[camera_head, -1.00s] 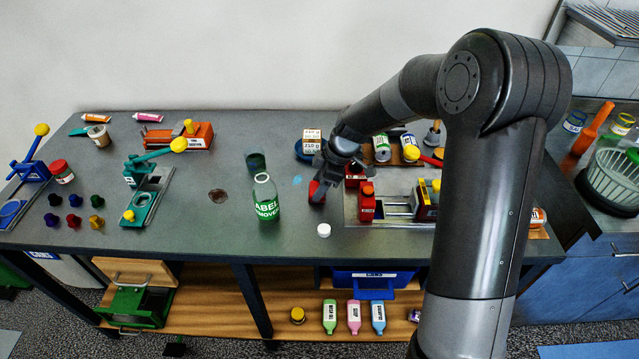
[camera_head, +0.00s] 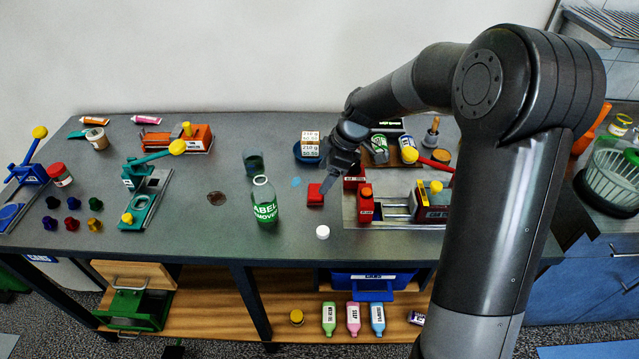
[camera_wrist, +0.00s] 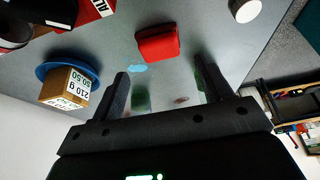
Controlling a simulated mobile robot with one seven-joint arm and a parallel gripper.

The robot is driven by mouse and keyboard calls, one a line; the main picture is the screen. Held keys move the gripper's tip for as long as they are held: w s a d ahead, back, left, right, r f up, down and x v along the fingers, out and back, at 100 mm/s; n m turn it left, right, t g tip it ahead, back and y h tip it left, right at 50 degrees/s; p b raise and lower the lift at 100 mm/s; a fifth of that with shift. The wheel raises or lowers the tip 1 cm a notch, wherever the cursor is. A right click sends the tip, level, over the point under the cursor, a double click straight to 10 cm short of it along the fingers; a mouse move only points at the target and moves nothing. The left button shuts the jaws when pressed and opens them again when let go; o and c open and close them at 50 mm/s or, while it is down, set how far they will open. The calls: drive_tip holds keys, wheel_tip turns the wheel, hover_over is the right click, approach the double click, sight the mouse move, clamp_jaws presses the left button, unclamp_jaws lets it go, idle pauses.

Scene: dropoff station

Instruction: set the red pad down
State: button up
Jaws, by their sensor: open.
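The red pad (camera_head: 315,194) lies flat on the grey table, left of the red and grey press. It also shows in the wrist view (camera_wrist: 157,43), beyond the fingertips and apart from them. My gripper (camera_head: 328,187) is just above and to the right of the pad in the head view. In the wrist view my gripper (camera_wrist: 163,85) is open, with a wide gap and nothing between its two fingers.
A label remover bottle (camera_head: 264,200) stands left of the pad and a white cap (camera_head: 322,232) lies in front. A box in a blue dish (camera_head: 309,154) stands behind. The red bottle (camera_head: 365,203) and press stand close on the right. The table left of the bottle has free room.

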drive_tip(key=v, duration=0.7)
drive_tip(key=s+d+r+m+t+h, duration=0.1)
drive_tip(key=s+d+r+m+t, duration=0.1)
drive_tip(key=s+m, duration=0.4)
drive_tip(key=s+d+r+m+t+h, duration=0.1)
drive_tip(key=s+d+r+m, duration=0.3)
drive_tip(key=s, duration=0.8)
drive_tip(key=s+d+r+m+t+h, duration=0.2)
drive_tip(key=s+d+r+m, duration=0.2)
drive_tip(key=s+m, duration=0.4)
drive_tip(key=shift+s+d+t, duration=0.3)
drive_tip(key=shift+s+d, duration=0.6)
drive_tip(key=shift+s, duration=0.15)
drive_tip(key=shift+r, duration=0.1)
